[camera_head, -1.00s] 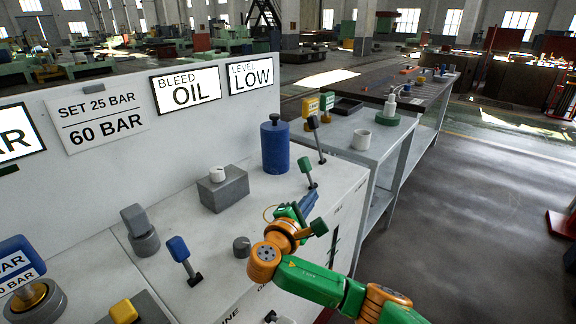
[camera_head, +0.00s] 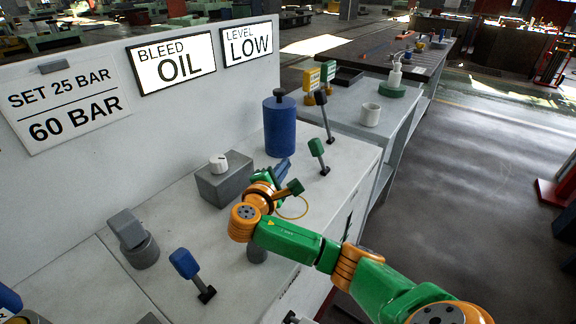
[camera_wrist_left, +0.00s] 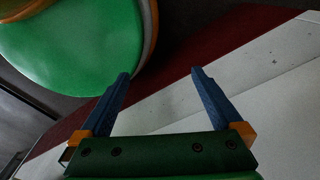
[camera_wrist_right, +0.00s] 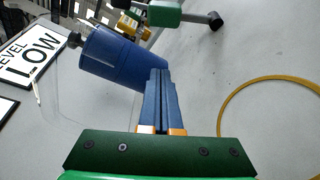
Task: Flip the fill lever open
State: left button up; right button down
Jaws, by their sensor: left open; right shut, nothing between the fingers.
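A green-handled lever (camera_head: 318,152) stands tilted on a black base on the white machine top, right of the blue cylinder (camera_head: 279,128). A black-handled lever (camera_head: 325,115) stands behind it. I cannot read which one is the fill lever. My right gripper (camera_head: 284,168) is shut and empty, just in front of the blue cylinder and left of the green-handled lever. In the right wrist view the shut fingers (camera_wrist_right: 160,75) point toward the cylinder (camera_wrist_right: 125,60), and the green handle (camera_wrist_right: 164,13) lies beyond. My left gripper (camera_wrist_left: 160,73) is open and empty, seen only in its wrist view.
A grey box with a white knob (camera_head: 224,180) stands left of my right gripper. A blue-handled lever (camera_head: 190,270) and a grey switch (camera_head: 132,235) stand nearer. A thin yellow ring (camera_wrist_right: 223,115) lies beside the gripper. The sign panel (camera_head: 90,160) rises behind.

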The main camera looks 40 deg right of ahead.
aim_at(292, 169)
jog(key=b+x, duration=0.1)
jog(key=x, duration=0.5)
jog(key=shift+f, duration=0.1)
jog(key=shift+s+d+r+p, duration=0.75)
jog(key=shift+s+r+p, duration=0.1)
jog(key=shift+s+p, duration=0.15)
jog(key=shift+s+d+r, duration=0.1)
jog(key=shift+s+r, duration=0.1)
jog(key=shift+s, duration=0.3)
jog(key=shift+f, duration=0.1)
